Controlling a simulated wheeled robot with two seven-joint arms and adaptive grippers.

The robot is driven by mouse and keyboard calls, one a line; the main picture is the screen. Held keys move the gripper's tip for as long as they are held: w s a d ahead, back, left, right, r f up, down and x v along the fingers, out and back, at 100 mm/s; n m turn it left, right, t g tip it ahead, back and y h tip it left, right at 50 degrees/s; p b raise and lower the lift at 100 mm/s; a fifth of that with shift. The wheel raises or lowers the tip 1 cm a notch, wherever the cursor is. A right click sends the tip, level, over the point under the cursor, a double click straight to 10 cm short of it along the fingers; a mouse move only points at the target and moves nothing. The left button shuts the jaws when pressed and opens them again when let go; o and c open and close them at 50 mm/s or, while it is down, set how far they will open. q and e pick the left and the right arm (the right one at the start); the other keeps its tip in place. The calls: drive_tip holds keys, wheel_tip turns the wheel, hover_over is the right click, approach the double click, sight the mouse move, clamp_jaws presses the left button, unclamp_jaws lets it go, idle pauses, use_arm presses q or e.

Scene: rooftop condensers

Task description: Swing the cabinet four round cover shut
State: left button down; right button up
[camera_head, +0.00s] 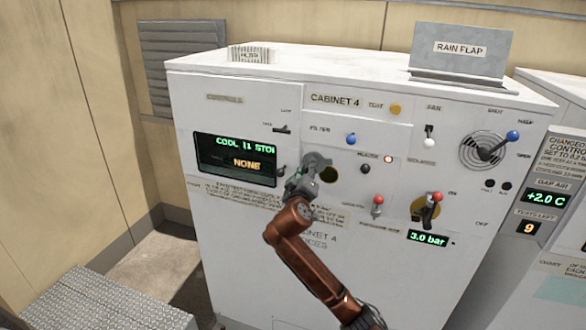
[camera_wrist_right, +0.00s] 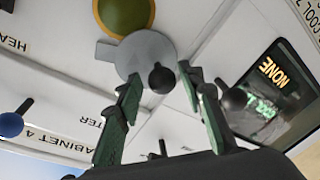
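The round cover (camera_wrist_right: 145,50) is a flat grey disc with a side tab and a dark ball knob (camera_wrist_right: 160,78), in the right wrist view. It stands to one side of a brass-rimmed round port (camera_wrist_right: 124,14), which shows uncovered and olive inside. In the head view the cover (camera_head: 316,160) is partly hidden by my gripper, with the port (camera_head: 328,175) just right of it on cabinet 4 (camera_head: 240,110). My right gripper (camera_head: 302,174) is at the cover, its green fingers open (camera_wrist_right: 159,85). The knob appears between the fingertips; I cannot tell whether they touch it. My left gripper is out of view.
A display (camera_head: 237,160) reading NONE is left of the gripper. A grated step (camera_head: 100,305) lies at lower left.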

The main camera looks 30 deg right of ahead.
clamp_jaws()
